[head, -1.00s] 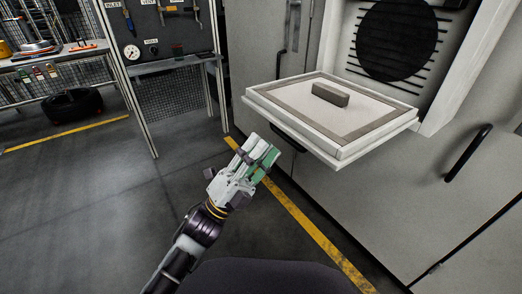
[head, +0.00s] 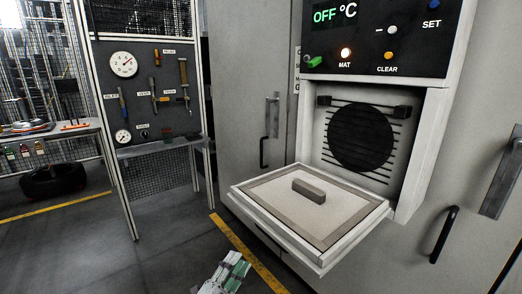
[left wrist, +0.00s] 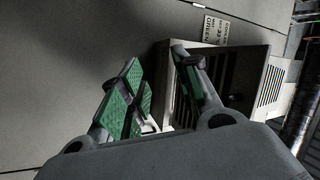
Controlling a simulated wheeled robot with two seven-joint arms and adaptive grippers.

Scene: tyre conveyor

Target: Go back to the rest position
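My left gripper (head: 226,272) shows only at the bottom edge of the head view, low in front of the oven and left of its open door. Its green-padded fingers also show in the left wrist view (left wrist: 158,88), apart with nothing between them. The rest of my left arm is out of the head view. My right gripper is in neither view.
The oven door (head: 312,262) is folded down flat and juts out, with a small grey block (head: 309,190) on it. A control panel (head: 385,40) reads OFF °C. Grey floor lies clear between.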

